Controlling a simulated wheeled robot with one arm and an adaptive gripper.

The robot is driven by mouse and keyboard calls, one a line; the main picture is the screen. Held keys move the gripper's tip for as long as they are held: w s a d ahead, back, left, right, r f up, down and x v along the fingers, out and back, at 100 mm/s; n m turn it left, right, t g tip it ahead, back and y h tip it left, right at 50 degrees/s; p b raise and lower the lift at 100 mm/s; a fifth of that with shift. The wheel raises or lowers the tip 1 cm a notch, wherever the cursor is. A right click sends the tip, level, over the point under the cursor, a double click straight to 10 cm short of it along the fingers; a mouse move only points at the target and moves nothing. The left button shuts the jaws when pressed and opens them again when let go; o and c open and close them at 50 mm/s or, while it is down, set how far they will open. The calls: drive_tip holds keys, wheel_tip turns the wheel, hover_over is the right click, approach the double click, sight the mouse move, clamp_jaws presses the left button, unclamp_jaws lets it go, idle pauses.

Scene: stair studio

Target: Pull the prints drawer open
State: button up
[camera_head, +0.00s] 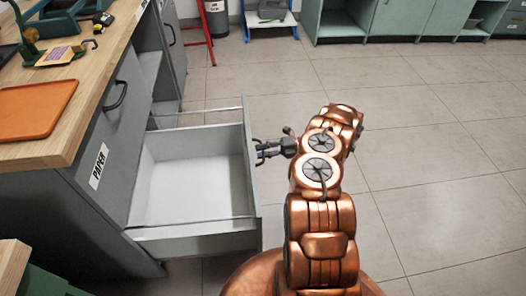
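A grey drawer (243,186) stands pulled well out of the cabinet on the left in the head view. Its pale inside (185,190) is empty. Its front panel is seen nearly edge-on, so its label and handle cannot be made out. No label in view reads "prints". My gripper (257,151) is just right of the drawer front, with its fingers pointing left at it. The fingers look apart, with a gap between them. I cannot tell whether they touch the front or a handle.
Left of the open drawer is a closed grey front labelled PAPER (98,167) with a black handle (116,95). The wooden worktop (95,75) holds an orange tray (35,110) and tools. A red stool (204,30) stands behind. The tiled floor (430,150) on the right is clear.

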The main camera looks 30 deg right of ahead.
drive_tip(key=v, duration=1.2)
idle(0.3)
idle(0.4)
drive_tip(key=shift+w, duration=0.1)
